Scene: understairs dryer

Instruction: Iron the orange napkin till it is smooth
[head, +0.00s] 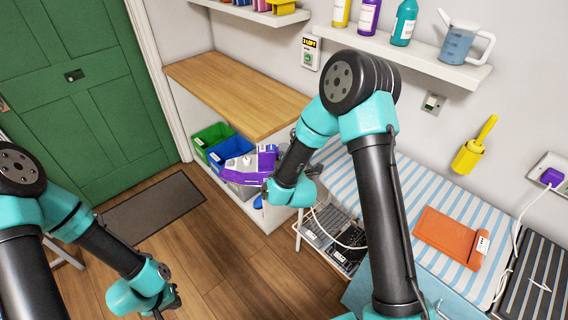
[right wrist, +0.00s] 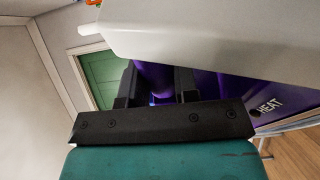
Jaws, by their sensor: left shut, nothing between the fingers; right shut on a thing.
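The orange napkin (head: 450,238) lies on the blue-and-white striped ironing surface (head: 405,196) at the right, with a small white tag on its right side. My right gripper (head: 270,187) is shut on the purple iron (head: 264,160), well left of the napkin and off the striped surface. In the right wrist view, the iron's purple handle (right wrist: 156,78) is between the dark fingers, and its pale plate (right wrist: 200,35) and "HEAT" lettering show. My left gripper (head: 165,308) is low at the left, shut and empty, over the floor. Its fingertips are partly cut off by the frame.
Green and blue bins (head: 228,150) stand under the wooden worktop (head: 235,90). A wire rack (head: 335,240) is below the striped surface's left side. A white cord runs to a purple plug (head: 552,177) at the right wall. A shelf (head: 410,55) with bottles is above.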

